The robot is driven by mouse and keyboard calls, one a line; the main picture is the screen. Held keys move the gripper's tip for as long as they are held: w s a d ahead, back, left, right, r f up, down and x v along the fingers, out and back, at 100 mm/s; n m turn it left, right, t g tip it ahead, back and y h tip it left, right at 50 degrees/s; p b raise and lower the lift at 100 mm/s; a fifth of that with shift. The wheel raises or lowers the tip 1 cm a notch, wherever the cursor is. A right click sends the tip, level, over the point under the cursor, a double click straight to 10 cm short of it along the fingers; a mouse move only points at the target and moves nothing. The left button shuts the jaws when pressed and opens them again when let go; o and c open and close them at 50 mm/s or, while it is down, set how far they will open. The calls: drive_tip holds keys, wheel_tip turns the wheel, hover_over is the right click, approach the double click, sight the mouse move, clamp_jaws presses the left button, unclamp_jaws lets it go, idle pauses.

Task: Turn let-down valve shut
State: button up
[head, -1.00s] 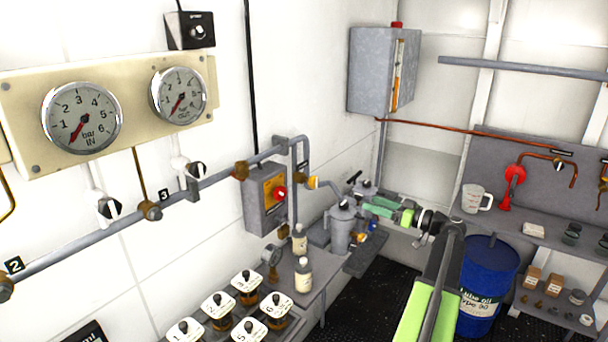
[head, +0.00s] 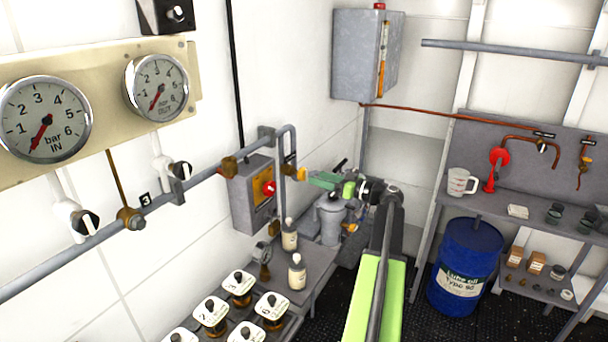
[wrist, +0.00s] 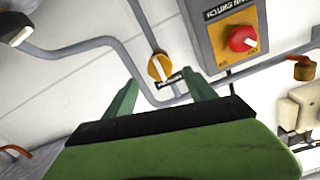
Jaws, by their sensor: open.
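A yellow valve handle (wrist: 160,68) with a pale stripe sits on a grey pipe, beside a dark label too blurred to read. I take it for the let-down valve. In the head view the yellow handle (head: 302,173) is at the end of the pipe, right of the switch box. My gripper (wrist: 162,82) is open and empty. In the wrist view its two green fingers frame the handle, one on each side; I see no contact. In the head view my gripper (head: 314,180) points left at the handle, whose right side it partly hides.
A grey switch box (head: 250,195) with a red knob (wrist: 242,38) is close to the handle. A blue drum (head: 466,245) stands right of my arm.

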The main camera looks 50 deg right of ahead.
sight(307, 174)
drive_tip(key=x, duration=0.7)
drive_tip(key=shift+w+a, duration=0.1)
drive_tip(key=shift+w, duration=0.15)
drive_tip(key=c, duration=1.4)
